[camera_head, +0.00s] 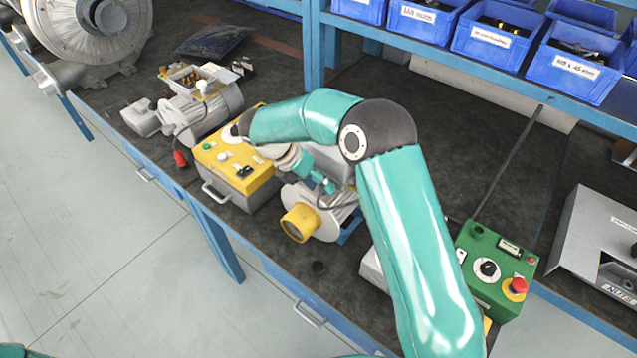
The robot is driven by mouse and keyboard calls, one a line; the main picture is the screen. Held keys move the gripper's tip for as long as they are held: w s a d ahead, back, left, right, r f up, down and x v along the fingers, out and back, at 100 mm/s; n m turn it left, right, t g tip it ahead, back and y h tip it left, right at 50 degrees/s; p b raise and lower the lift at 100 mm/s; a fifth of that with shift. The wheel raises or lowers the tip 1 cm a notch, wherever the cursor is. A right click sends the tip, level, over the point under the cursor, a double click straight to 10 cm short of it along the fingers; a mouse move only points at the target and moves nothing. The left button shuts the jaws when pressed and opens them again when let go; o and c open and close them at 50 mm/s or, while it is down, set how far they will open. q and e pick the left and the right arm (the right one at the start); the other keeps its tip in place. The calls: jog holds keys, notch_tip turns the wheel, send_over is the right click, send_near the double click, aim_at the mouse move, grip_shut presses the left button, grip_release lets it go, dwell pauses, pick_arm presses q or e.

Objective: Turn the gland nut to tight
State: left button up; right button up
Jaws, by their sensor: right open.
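The gland nut cannot be made out for certain. A small grey blower (322,221) with a yellow round inlet (299,223) stands on the bench, and a dark cable runs at its upper side. My right arm reaches in from the lower right, bends over the blower and folds back toward it. My right gripper (326,184) is just above the blower, open, with its fingers small and partly merged with the cable and motor behind. Contact there cannot be told. My left gripper is not in view.
A yellow control box (236,168) stands left of the blower. A motor with an open terminal box (202,106) is behind it. A green control box (495,268) with a red button is at right. Blue bins (482,41) line the shelf. The bench's back middle is clear.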

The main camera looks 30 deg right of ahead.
jog(key=shift+s+d+f, duration=0.1)
jog(key=shift+d+f, duration=0.05)
jog(key=shift+f, duration=0.15)
grip_shut()
jog(key=shift+t+b, duration=0.4)
jog(key=shift+b, duration=0.35)
jog(key=m+t+y+b, duration=0.1)
jog(key=t+b, duration=0.2)
jog(key=b, duration=0.5)
jog(key=s+m+t+y+b, duration=0.1)
jog(key=t+b, duration=0.3)
jog(key=b, duration=0.4)
jog(key=s+t+y+b, duration=0.1)
jog(key=t+b, duration=0.2)
jog(key=b, duration=0.5)
jog(key=shift+d+f+m+t+y, duration=0.4)
jog(key=shift+r+t+b, duration=0.15)
jog(key=shift+t+b, duration=0.15)
jog(key=shift+b, duration=0.2)
